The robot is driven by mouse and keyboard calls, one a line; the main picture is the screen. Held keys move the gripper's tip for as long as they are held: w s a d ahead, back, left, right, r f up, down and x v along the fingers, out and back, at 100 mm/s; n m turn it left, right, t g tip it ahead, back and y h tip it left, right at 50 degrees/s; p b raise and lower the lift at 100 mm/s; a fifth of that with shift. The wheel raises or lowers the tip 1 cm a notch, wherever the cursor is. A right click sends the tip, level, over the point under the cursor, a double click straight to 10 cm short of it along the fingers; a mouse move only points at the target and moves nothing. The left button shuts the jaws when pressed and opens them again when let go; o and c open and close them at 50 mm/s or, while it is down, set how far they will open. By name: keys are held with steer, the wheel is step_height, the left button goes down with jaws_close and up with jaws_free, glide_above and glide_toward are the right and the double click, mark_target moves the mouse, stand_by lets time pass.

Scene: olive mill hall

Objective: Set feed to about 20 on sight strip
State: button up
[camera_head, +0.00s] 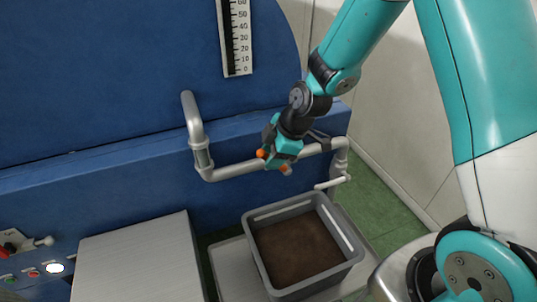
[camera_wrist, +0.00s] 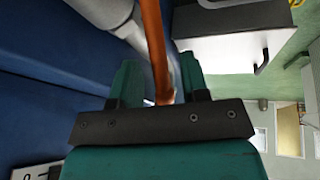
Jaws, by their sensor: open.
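The sight strip (camera_head: 238,38) is upright on the blue machine in the head view, with marks from 0 at the bottom to 60 near the top edge. A dark band runs along its left side; I cannot make out a level. A corner of the strip (camera_wrist: 35,172) shows in the wrist view. In the wrist view, an orange-brown bar (camera_wrist: 155,45) passes between the teal jaws. A pale lever (camera_head: 332,183) sits below the pipe's right end.
A grey bin (camera_head: 257,250) with brown contents stands below my gripper. A light grey box top (camera_head: 140,262) is to its left. Green floor (camera_head: 385,205) shows at right.

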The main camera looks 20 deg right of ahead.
steer(key=shift+x, duration=1.05)
jaws_close()
steer(key=shift+d+f+b, duration=0.1)
steer(key=shift+f+b, duration=0.05)
steer(key=shift+b, duration=0.25)
steer(key=shift+d+b, duration=0.1)
steer(key=shift+b, duration=0.2)
steer(key=shift+r+y, duration=0.3)
jaws_free()
steer(key=b+v, duration=0.3)
steer(key=v, duration=1.4)
steer(key=shift+r+b, duration=0.2)
steer(key=shift+b, duration=0.1)
